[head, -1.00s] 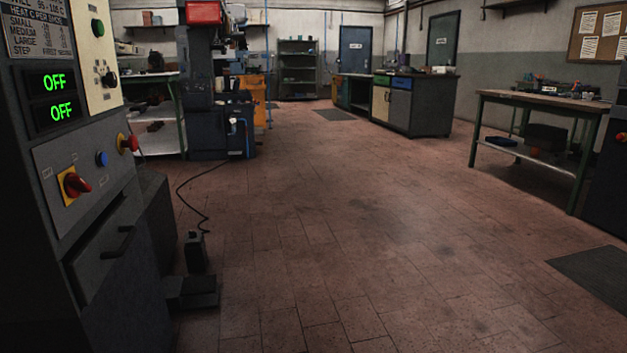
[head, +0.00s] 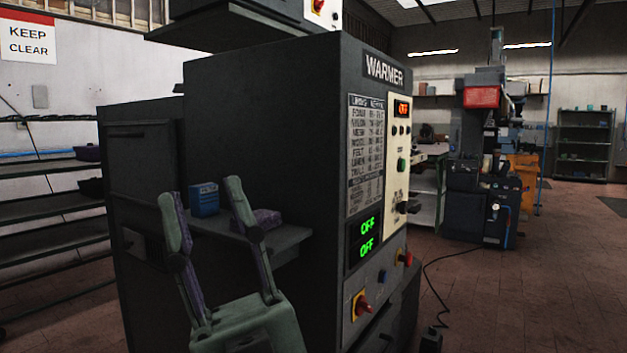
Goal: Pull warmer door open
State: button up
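The dark grey warmer (head: 260,130) stands in the middle of the head view, with its "WARMER" label and green "OFF" displays on the control face at right. A dark panel with a slim bar (head: 125,134) shows at its left and looks closed; I cannot tell whether it is the warmer door. Low on the control face, a dark front with a handle (head: 386,341) is partly cut off by the bottom edge. My gripper (head: 201,188) is open and empty, its fingers pointing up in front of the warmer's side, apart from both handles.
A side ledge (head: 285,250) holds a blue box (head: 204,200) and a purplish item (head: 262,217), beyond the gripper in the picture. Racks (head: 45,205) stand at left. A dark machine (head: 480,210) stands at right. Floor is open at right, with a cable (head: 428,280) on it.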

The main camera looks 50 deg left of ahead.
aim_at(142, 158)
jog(key=u, duration=2.25)
jog(key=i+j+z, duration=0.2)
jog(key=i+z, duration=0.15)
jog(key=i, duration=0.2)
jog(key=i+j+z, duration=0.35)
jog(key=i, duration=0.2)
jog(key=i+j+z, duration=0.35)
jog(key=i+j, duration=0.15)
